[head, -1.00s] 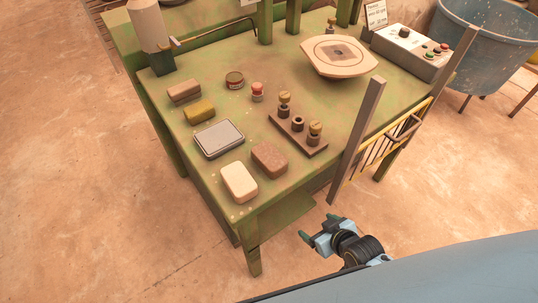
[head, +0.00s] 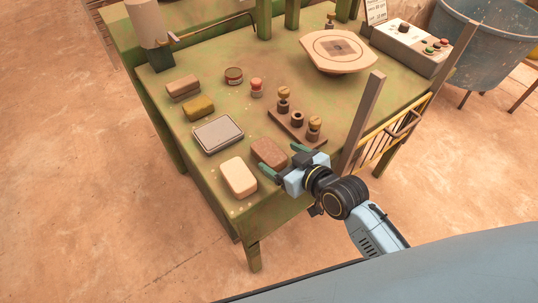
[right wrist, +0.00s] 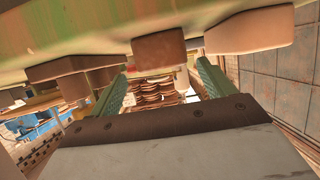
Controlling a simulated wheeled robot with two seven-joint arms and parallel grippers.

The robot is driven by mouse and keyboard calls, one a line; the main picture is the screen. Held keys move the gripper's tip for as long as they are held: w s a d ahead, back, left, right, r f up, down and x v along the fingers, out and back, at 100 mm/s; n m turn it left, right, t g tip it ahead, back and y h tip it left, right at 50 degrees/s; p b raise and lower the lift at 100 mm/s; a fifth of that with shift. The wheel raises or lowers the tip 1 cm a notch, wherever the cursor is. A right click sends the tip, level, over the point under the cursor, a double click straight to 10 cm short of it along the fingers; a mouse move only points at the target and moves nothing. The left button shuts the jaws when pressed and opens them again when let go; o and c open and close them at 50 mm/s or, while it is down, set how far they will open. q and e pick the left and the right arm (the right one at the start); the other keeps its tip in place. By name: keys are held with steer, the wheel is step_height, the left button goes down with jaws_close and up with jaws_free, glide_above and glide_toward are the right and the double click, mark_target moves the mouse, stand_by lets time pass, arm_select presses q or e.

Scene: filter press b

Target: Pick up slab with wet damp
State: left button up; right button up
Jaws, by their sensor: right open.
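Several slab-like blocks lie on the green table. A reddish-brown block (head: 269,151) is at the front edge, and a cream block (head: 238,177) is left of it. A grey slab with a dark rim (head: 218,135), an olive-yellow block (head: 199,107) and a tan block (head: 183,87) lie farther back. I cannot tell for sure which one is damp. My right gripper (head: 283,161) is open and empty at the reddish-brown block, with its green fingers toward it. In the right wrist view the brown block (right wrist: 158,50) appears between and beyond the fingers. My left gripper is not in view.
A rack with brass-topped pegs (head: 297,122) stands just beyond the brown block. A grey post (head: 362,125) and a yellow grille (head: 388,138) are right of my gripper. A red-topped item (head: 256,87) and a round tin (head: 233,76) stand mid-table.

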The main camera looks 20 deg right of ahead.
mark_target(274, 155)
steer(key=b+x, duration=0.1)
steer(key=x, duration=0.4)
steer(key=shift+w+a+f, duration=0.15)
steer(key=shift+a+f, duration=0.1)
steer(key=shift+a, duration=0.05)
steer(key=shift+r, duration=0.1)
steer(key=c, duration=1.4)
